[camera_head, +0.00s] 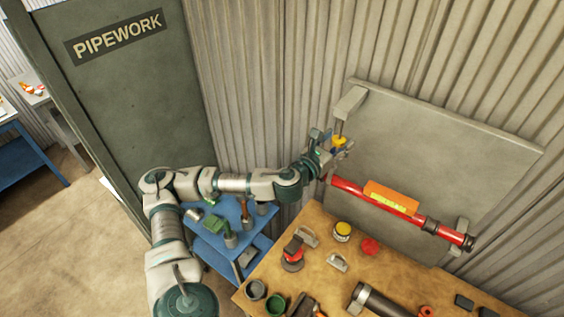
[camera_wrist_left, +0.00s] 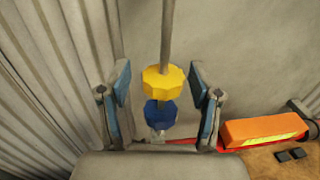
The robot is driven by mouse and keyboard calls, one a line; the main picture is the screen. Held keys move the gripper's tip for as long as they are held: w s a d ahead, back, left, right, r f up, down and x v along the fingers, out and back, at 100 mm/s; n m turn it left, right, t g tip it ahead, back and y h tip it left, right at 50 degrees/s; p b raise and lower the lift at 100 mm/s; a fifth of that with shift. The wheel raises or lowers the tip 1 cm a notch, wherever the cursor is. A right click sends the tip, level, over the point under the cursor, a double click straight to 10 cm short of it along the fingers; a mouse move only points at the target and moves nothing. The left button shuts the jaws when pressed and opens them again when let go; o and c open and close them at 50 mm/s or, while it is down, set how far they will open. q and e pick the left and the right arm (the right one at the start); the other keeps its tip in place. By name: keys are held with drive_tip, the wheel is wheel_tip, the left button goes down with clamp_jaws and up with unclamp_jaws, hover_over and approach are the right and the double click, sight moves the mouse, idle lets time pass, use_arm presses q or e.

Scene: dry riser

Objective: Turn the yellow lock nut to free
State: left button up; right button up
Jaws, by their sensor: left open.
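The yellow lock nut (camera_head: 339,140) sits on a thin vertical rod that hangs from a grey bracket (camera_head: 349,102) on the wall panel. In the left wrist view the yellow lock nut (camera_wrist_left: 164,82) is a scalloped disc, with a blue knob (camera_wrist_left: 160,113) just below it on the same line. My left gripper (camera_head: 328,146) is at the nut. In the left wrist view its two fingers (camera_wrist_left: 161,98) stand wide apart, one on each side of the nut and knob, with gaps to both. My right gripper is not in view.
A red pipe (camera_head: 350,186) with an orange block (camera_head: 391,198) runs along the grey panel (camera_head: 440,150), below and right of the nut. A wooden bench (camera_head: 325,285) with several tools and jars stands below. A blue cart (camera_head: 262,222) stands beside it.

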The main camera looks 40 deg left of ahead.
use_arm(q)
drive_tip(key=m+h, duration=0.2)
drive_tip(key=h, duration=0.1)
drive_tip(key=m+g+h, duration=0.1)
drive_tip(key=m+h, duration=0.1)
drive_tip(key=h, duration=0.1)
drive_tip(key=shift+a, duration=0.15)
drive_tip(key=b+v, duration=0.6)
drive_tip(key=v, duration=1.1)
drive_tip(key=shift+s+r+b, duration=0.25)
drive_tip(key=shift+r+b, duration=0.05)
drive_tip(key=shift+r, duration=0.05)
